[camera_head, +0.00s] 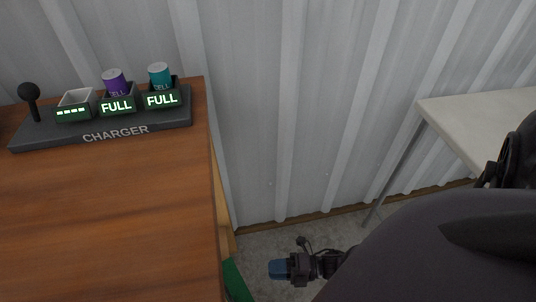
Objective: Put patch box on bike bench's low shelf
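My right gripper (291,268) is low in the head view, beyond the big dark link of my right arm. It is above the floor, right of the wooden bench (110,225). A small blue piece shows at its tip; I cannot tell whether this is its fingers or something held. Its opening is not clear. No patch box can be made out for certain. No low shelf shows clearly. My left gripper is not in view.
A charger (60,134) with two cells, purple (115,82) and teal (159,75), stands on the bench. A green thing (234,281) is low beside the bench. A pale table (465,120) stands right. Bare floor and a corrugated wall (300,100) lie between.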

